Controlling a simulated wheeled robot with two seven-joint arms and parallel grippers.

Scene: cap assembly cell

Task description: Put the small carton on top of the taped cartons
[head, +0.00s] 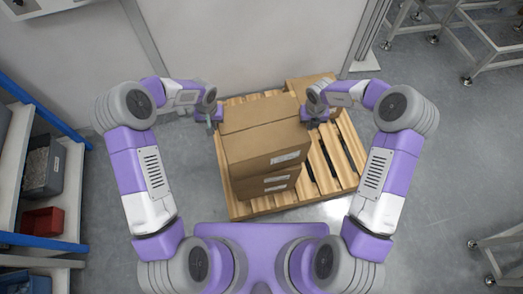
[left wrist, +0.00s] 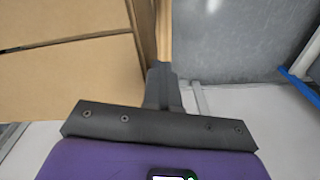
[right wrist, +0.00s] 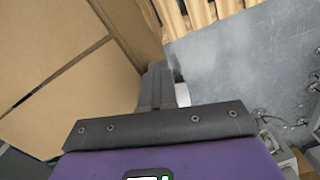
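A brown carton with a seam across its top (head: 262,140) sits uppermost on a stack, between my two grippers. Another carton (head: 262,186) shows beneath it, with white labels facing me. I see no clear tape on them. My left gripper (head: 210,119) is beside the stack's left side, its fingers together; the carton side also shows in the left wrist view (left wrist: 70,70). My right gripper (head: 310,120) is beside the right side, fingers together; the carton shows in the right wrist view (right wrist: 60,80). I cannot tell whether either gripper touches the carton.
The stack stands on a wooden pallet (head: 335,150), whose right part has bare slats. A further carton (head: 308,86) sits at its back right, partly hidden by my right arm. A wall (head: 260,45) stands behind. Shelving with bins (head: 40,170) is at the left; metal frames at the right.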

